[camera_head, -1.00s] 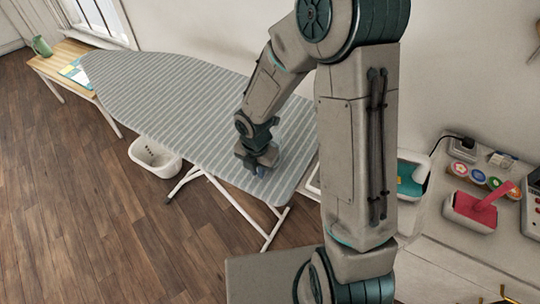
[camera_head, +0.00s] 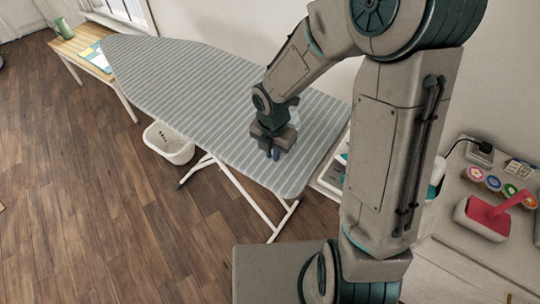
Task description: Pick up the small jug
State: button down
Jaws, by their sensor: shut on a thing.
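My gripper (camera_head: 272,147) is over the near right part of the striped ironing board (camera_head: 215,110), pointing down. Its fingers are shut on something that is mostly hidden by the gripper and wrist. A pale, clear-looking piece (camera_head: 294,117) shows just behind the gripper and looks like part of the small jug. I cannot tell whether it touches the board. A green jug (camera_head: 61,28) stands far away at the upper left on a wooden table (camera_head: 82,46), well apart from my gripper.
A white basket (camera_head: 168,143) stands on the floor beside the board's legs. At the right, a counter holds a red tray-like thing (camera_head: 483,218), several coloured round lids (camera_head: 493,183) and a black plug (camera_head: 482,150). The wooden floor at left is open.

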jog(key=s+d+r, duration=0.1)
jog(key=d+r, duration=0.2)
jog(key=d, duration=0.2)
jog(key=s+d+r+p, duration=0.1)
jog(key=d+r, duration=0.2)
jog(key=d, duration=0.3)
jog(key=shift+r, duration=0.25)
